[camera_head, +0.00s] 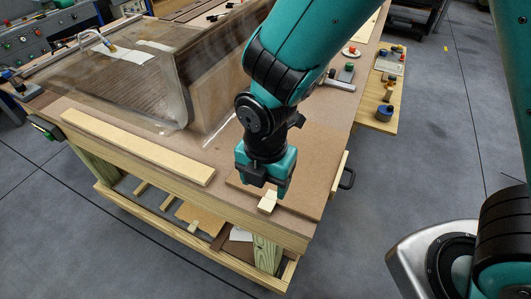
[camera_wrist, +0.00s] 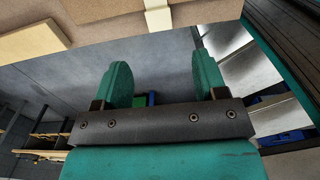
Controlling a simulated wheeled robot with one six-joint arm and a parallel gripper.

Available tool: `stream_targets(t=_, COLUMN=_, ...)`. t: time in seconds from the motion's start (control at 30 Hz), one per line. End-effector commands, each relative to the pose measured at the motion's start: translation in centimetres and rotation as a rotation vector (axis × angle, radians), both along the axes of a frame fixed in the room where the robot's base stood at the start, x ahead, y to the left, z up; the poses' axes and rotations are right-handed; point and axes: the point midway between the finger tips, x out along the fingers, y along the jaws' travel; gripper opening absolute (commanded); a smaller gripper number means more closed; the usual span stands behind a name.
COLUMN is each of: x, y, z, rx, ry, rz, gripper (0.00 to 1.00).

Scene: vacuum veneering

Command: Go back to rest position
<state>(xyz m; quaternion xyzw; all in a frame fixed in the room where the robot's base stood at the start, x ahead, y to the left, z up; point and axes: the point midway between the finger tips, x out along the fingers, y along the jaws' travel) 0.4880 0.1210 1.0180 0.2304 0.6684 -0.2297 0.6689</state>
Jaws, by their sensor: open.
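My gripper (camera_head: 265,189) is at the near right corner of the workbench (camera_head: 225,186) in the head view, pointing down. In the wrist view my gripper (camera_wrist: 164,84) shows two teal fingers set wide apart with nothing between them. A small pale wooden block (camera_head: 268,202) lies on a brown board (camera_head: 312,187), just below the fingers in the head view. The block also shows at the top of the wrist view (camera_wrist: 158,16), beyond the fingertips and apart from them. Part of the board is hidden behind my gripper.
A long pale wooden strip (camera_head: 137,146) lies along the bench's front edge. A clear vacuum bag (camera_head: 130,75) covers a panel at the back left. A clamp (camera_head: 340,83) and a small side shelf (camera_head: 379,117) with small items are at the right.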

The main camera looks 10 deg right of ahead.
Motion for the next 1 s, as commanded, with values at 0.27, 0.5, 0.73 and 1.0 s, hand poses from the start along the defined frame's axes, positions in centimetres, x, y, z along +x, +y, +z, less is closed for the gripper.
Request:
stream_targets(t=0.27, x=0.1, y=0.0, z=6.1, rx=0.003, ry=-0.004, rz=0.000, gripper=0.66)
stream_targets(t=0.5, x=0.1, y=0.0, z=8.2, rx=0.000, ry=0.000, rz=0.000, gripper=0.66)
stream_targets(t=0.73, x=0.0, y=-0.3, z=8.6, rx=0.008, ry=0.003, rz=-0.042, gripper=0.66)
stream_targets(t=1.0, x=-2.3, y=-3.8, z=12.7, rx=0.134, ry=0.073, rz=-0.697, gripper=0.66)
